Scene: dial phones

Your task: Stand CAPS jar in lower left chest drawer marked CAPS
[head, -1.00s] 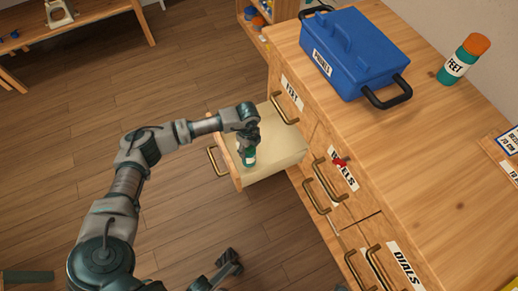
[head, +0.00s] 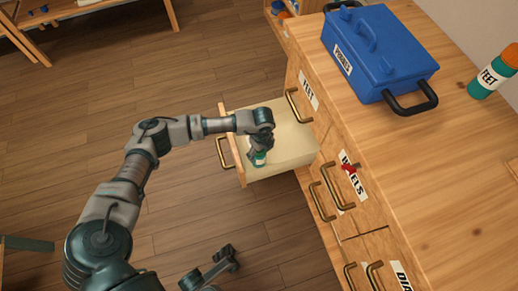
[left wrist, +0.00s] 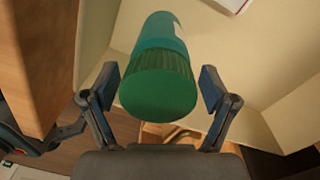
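The jar (head: 259,158), teal with a green cap and a pale label I cannot read, is inside the pulled-out lower left drawer (head: 290,146), near its front panel. In the left wrist view the jar (left wrist: 160,75) has its cap towards me. My left gripper (head: 261,143) is over the jar from above. Its fingers (left wrist: 162,90) are on either side of the jar, spread, with narrow gaps beside the cap. The jar's base is hidden in the left wrist view. The drawer's own marking does not show.
The wooden chest (head: 450,150) has shut drawers marked FEET (head: 309,93) and WHEELS (head: 352,178). A blue box (head: 378,50) and an orange-capped FEET jar (head: 492,75) stand on top. The drawer's brass handle (head: 222,153) faces left. Wooden floor left of it is clear.

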